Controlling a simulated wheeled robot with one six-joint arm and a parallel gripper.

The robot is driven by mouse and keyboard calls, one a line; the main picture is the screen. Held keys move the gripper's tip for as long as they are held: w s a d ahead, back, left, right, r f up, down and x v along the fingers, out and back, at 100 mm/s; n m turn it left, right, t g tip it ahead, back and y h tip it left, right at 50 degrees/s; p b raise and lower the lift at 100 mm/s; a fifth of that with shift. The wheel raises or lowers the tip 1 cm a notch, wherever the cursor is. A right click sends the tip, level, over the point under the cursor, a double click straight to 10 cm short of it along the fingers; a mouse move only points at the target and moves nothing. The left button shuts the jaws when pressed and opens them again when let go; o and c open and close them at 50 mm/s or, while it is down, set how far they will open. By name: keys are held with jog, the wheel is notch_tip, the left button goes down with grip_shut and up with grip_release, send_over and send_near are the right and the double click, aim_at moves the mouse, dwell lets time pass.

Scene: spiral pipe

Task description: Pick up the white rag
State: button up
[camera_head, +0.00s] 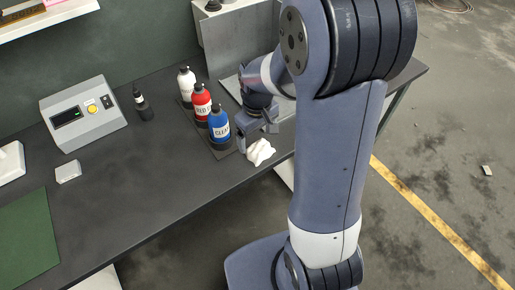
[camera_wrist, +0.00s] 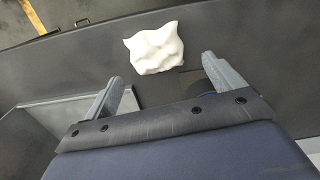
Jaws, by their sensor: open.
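The white rag (camera_head: 260,152) lies crumpled on the dark table near its front edge, just right of the blue bottle. In the wrist view the rag (camera_wrist: 155,48) lies ahead of the fingertips, roughly between them and a little beyond. My gripper (camera_head: 257,130) is close to the rag, above and behind it in the head view. In the wrist view my gripper (camera_wrist: 162,72) has its two fingers spread wide with nothing between them. Whether a finger touches the rag cannot be told, but they look apart.
White, red and blue bottles (camera_head: 219,124) stand in a row left of my gripper. A small dark bottle (camera_head: 143,105) and a grey control box (camera_head: 82,113) stand further left. A metal tray or plate (camera_wrist: 75,112) lies near the left finger. The table front (camera_head: 165,185) is clear.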

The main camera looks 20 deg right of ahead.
aim_at(260, 145)
jog(key=shift+o, duration=0.5)
jog(key=shift+s+f, duration=0.1)
jog(key=shift+f, duration=0.25)
jog(key=f, duration=0.3)
jog(key=shift+d+f+p, duration=0.2)
jog(key=shift+d+p, duration=0.15)
jog(key=shift+d, duration=0.05)
jog(key=shift+f, duration=0.65)
jog(key=c, duration=1.1)
